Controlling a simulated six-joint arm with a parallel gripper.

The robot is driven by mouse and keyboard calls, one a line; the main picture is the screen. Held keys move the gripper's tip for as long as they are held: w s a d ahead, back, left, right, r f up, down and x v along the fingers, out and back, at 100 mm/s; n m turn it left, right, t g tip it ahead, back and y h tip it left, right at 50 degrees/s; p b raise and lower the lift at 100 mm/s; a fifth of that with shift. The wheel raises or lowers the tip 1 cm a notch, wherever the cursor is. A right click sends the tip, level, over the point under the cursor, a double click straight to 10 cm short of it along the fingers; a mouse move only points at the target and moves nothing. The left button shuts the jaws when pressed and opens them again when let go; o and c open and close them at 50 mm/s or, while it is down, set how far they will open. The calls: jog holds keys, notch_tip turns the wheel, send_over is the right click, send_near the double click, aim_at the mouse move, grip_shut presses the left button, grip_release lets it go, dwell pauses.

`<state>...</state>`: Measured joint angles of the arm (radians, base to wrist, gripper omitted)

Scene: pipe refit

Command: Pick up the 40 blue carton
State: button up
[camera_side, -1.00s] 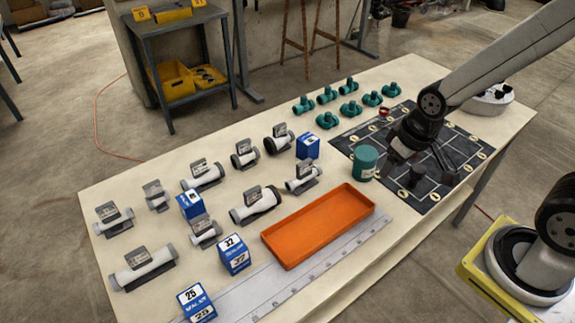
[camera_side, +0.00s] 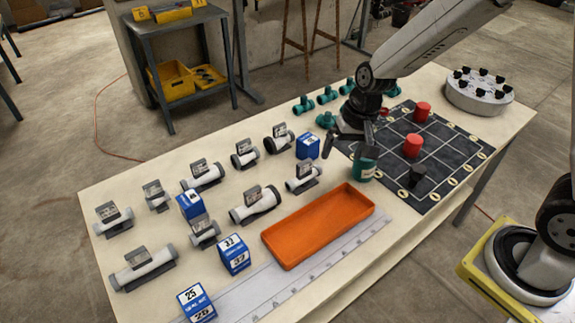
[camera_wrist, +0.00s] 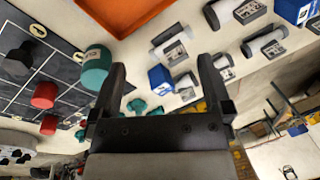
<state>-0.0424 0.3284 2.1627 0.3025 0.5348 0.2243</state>
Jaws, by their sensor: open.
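Several blue cartons stand on the cream table. The nearest to my gripper is a blue carton (camera_side: 308,146) at the back middle; its number is too small to read. It also shows between the finger lines in the wrist view (camera_wrist: 160,79). A carton marked 32 (camera_side: 234,254) and one marked 25 (camera_side: 196,303) stand nearer the front left. Another blue carton (camera_side: 190,205) is among the pipe pieces, its number unclear. My gripper (camera_side: 348,150) is open and empty, above the table just right of the nearest carton. It also shows in the wrist view (camera_wrist: 162,66).
A teal cylinder (camera_side: 363,163) stands close to my gripper. Teal fittings (camera_side: 327,96) lie behind, grey pipe pieces (camera_side: 255,204) to the left. An orange tray (camera_side: 316,232) is in front. A dark gridded mat (camera_side: 440,160) bears red and black cylinders (camera_side: 412,146).

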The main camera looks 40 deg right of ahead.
jog(key=w+a+f+m+g+y, duration=0.1)
jog(key=w+a+f+m+y, duration=0.4)
jog(key=w+a, duration=0.65)
jog(key=m+y, duration=0.5)
jog(key=m, duration=0.2)
send_near(191, 197)
jog(key=f, duration=0.2)
jog(key=shift+w+a+f+m+g+y, duration=0.15)
jog(key=shift+a+m+y, duration=0.1)
jog(key=shift+a, duration=0.25)
jog(key=shift+w+a+r+m+g+y, duration=0.15)
jog(key=shift+a+m+y, duration=0.1)
jog(key=shift+a, duration=0.3)
jog(key=shift+f, duration=0.1)
jog(key=shift+x, duration=1.3)
jog(key=shift+x, duration=2.6)
jog(key=shift+s, duration=0.1)
